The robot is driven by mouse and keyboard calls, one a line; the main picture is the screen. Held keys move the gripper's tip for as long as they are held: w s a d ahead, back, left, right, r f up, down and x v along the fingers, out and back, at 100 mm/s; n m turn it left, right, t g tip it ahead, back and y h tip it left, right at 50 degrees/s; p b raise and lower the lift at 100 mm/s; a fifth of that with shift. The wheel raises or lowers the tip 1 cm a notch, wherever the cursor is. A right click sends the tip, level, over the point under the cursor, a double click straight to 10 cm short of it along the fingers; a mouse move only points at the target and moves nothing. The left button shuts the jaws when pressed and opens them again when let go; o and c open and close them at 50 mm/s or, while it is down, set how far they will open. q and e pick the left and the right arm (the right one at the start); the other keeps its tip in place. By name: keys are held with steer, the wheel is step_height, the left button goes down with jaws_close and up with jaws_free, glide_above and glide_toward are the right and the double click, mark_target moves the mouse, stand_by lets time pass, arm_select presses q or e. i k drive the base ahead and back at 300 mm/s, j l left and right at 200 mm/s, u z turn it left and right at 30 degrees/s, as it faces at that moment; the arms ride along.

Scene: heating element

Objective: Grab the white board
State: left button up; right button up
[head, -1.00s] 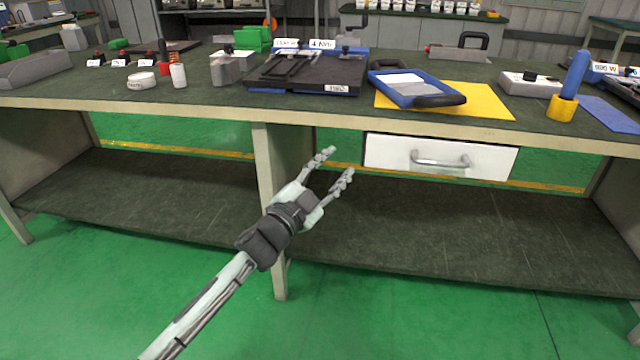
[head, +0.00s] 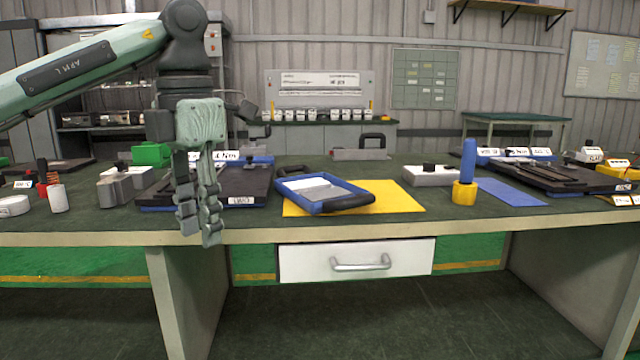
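A blue-framed panel (head: 298,191) with a pale white insert (head: 328,188) and a dark handle lies on a yellow mat (head: 397,198) on the workbench. I cannot tell whether this insert is the white board the task names. My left gripper (head: 200,238) hangs fingers down at the bench's front edge, left of the panel and apart from it. It hides part of a black fixture (head: 240,186). Its two fingers appear close together, seen nearly edge-on, so their opening is unclear. Nothing shows between them. My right gripper is out of view.
A blue-handled tool (head: 466,175) with a yellow base stands right of the mat, near a blue sheet (head: 508,192). Another black fixture (head: 540,175) is at the right. A white drawer (head: 355,261) hangs under the bench. A pale board (head: 603,65) hangs on the back wall.

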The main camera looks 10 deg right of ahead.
mark_target(306, 185)
steer(key=i+j+z, duration=0.25)
steer(key=i, duration=0.25)
steer(key=i+j+z, duration=0.25)
steer(key=i, duration=0.25)
steer(key=i+j+z, duration=0.3)
steer(key=i, duration=0.15)
